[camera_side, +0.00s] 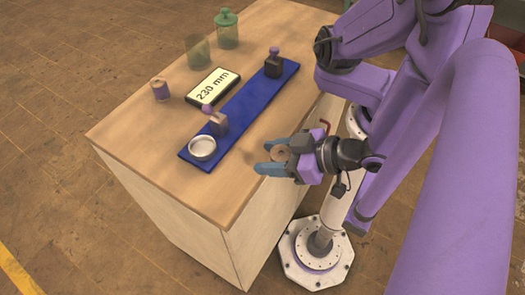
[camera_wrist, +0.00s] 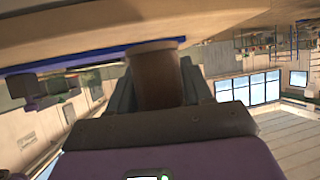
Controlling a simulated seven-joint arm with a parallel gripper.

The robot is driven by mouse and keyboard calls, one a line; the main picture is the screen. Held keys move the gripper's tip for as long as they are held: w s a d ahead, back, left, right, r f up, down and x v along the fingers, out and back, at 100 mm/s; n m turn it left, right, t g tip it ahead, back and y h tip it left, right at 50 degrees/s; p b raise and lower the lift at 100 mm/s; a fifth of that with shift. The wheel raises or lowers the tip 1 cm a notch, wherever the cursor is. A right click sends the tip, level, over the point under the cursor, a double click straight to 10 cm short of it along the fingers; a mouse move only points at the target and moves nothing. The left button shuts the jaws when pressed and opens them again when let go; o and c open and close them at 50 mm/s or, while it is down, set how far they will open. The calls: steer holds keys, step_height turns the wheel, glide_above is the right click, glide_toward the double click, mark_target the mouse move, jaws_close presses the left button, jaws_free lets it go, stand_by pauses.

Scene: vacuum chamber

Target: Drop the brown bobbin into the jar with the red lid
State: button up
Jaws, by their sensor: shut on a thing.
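My gripper (camera_side: 271,160) is shut on a brown bobbin (camera_side: 279,153), by the table's right edge in the side view. The bobbin also shows between the fingers in the wrist view (camera_wrist: 158,78). An olive see-through jar (camera_side: 198,51), seemingly open, stands towards the back of the table. A green jar (camera_side: 227,31) with a green knobbed lid stands behind it. I see no red lid on either jar. The gripper is well apart from both jars.
A blue strip (camera_side: 243,103) carries a shallow silver dish (camera_side: 202,148), a tan block (camera_side: 217,124) and a dark block (camera_side: 273,66), both knobbed. The table's front-left top (camera_side: 130,130) is clear.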

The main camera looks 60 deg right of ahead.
mark_target(274, 151)
steer(key=shift+r, duration=0.1)
stand_by(0.3)
step_height(274, 151, up, 19)
steer(key=w+a+m+h, duration=0.3)
steer(key=w, duration=0.9)
steer(key=w+d+m+h, duration=0.1)
steer(key=w+d, duration=0.3)
steer(key=w, duration=0.3)
steer(key=w+d+m+h, duration=0.1)
steer(key=w+d+h, duration=0.1)
steer(key=w+d, duration=0.2)
steer(key=w+d+m+g+h, duration=0.1)
steer(key=w+d, duration=0.4)
steer(key=w, duration=0.6)
steer(key=shift+m+h, duration=0.3)
steer(key=shift+m, duration=0.3)
steer(key=shift+m+g+h, duration=0.4)
steer(key=shift+m+h, duration=0.3)
steer(key=shift+m, duration=0.1)
steer(key=w+d, duration=0.1)
steer(key=d, duration=0.3)
steer(key=w+d, duration=0.2)
steer(key=d, duration=0.2)
steer(key=w+d, duration=0.2)
steer(key=d, duration=0.3)
steer(key=shift+w+r, duration=0.15)
steer(key=shift+w, duration=0.05)
steer(key=shift+f, duration=7.4)
